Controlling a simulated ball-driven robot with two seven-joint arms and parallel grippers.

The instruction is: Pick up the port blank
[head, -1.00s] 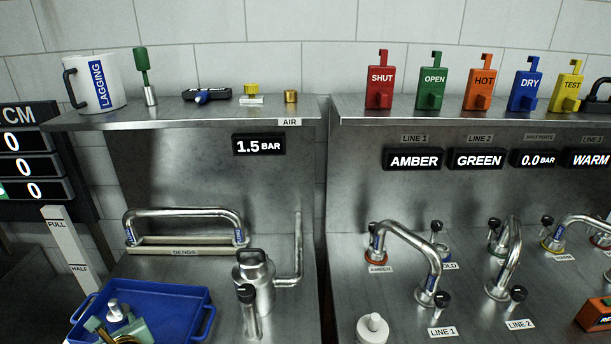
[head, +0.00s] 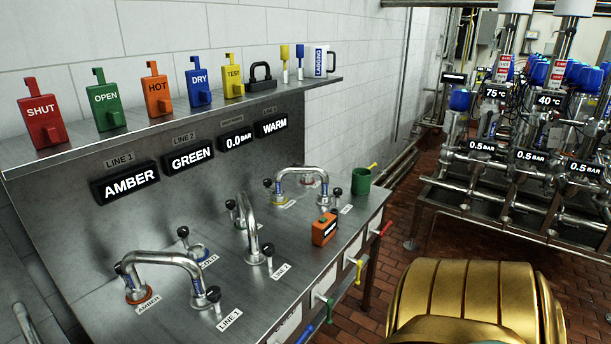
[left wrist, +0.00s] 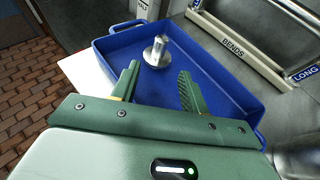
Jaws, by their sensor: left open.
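A shiny metal plug (left wrist: 155,57) with a wide round base and a narrower stem, which I take to be the port blank, stands in the blue tray (left wrist: 236,92) in the left wrist view. My left gripper (left wrist: 159,71) is open and empty, its two green fingers reaching over the tray towards the plug. The plug is just beyond the fingertips, roughly in line with the gap between them. I cannot tell the height of the fingers above the tray floor. The head view shows neither the tray nor the plug. My right gripper is in neither view.
In the head view, the steel bench holds bent pipes (head: 165,258), an orange box (head: 324,229) and a green cup (head: 361,181). Coloured tags (head: 157,90) stand on the shelf. Pipework (head: 500,190) stands at the right.

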